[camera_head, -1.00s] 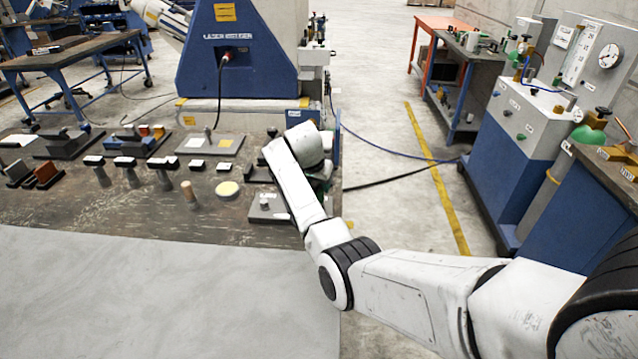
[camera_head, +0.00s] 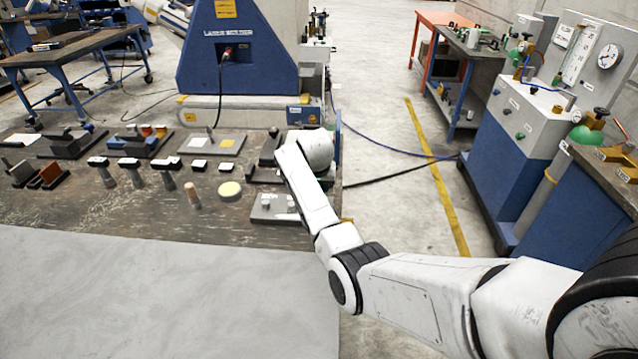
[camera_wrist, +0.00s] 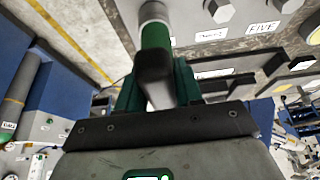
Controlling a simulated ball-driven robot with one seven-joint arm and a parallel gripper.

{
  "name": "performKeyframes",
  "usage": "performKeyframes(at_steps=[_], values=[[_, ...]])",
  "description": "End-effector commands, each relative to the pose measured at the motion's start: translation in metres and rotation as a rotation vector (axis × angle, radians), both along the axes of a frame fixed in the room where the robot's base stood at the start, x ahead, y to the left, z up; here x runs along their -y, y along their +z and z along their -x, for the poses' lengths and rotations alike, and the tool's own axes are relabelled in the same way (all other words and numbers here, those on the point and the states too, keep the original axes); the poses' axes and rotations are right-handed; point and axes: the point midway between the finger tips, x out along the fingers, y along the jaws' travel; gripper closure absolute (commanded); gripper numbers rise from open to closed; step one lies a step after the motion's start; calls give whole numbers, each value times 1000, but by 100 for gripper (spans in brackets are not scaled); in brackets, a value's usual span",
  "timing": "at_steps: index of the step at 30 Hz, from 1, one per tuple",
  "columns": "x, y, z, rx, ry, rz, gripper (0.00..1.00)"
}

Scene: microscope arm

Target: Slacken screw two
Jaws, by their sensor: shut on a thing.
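In the wrist view my gripper (camera_wrist: 158,78) has its green fingers closed around a tool with a dark end (camera_wrist: 153,68), a green shaft section (camera_wrist: 155,36) and a grey round part (camera_wrist: 152,11) at the top edge. A grey hex screw head (camera_wrist: 220,11) stands right of the tool, apart from it. Its small label (camera_wrist: 211,34) is too blurred to read surely. Another hex head (camera_wrist: 288,5) is farther right, near a label FIVE (camera_wrist: 263,27). I cannot tell which is screw two. In the head view my arm hides my gripper and the tool.
The workbench (camera_head: 150,215) carries a grey plate (camera_head: 272,214) with small upright pieces, several dark-topped posts (camera_head: 131,168), a wooden peg (camera_head: 192,195) and a yellow disc (camera_head: 230,190). A blue machine (camera_head: 238,60) stands behind. Grey-blue cabinets (camera_head: 525,140) stand right across the floor.

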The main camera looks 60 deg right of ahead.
Motion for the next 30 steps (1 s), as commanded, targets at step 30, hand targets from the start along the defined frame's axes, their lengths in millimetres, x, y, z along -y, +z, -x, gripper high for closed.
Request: performKeyframes(at_steps=[30], values=[[0,3,-1,1,279,1,100]])
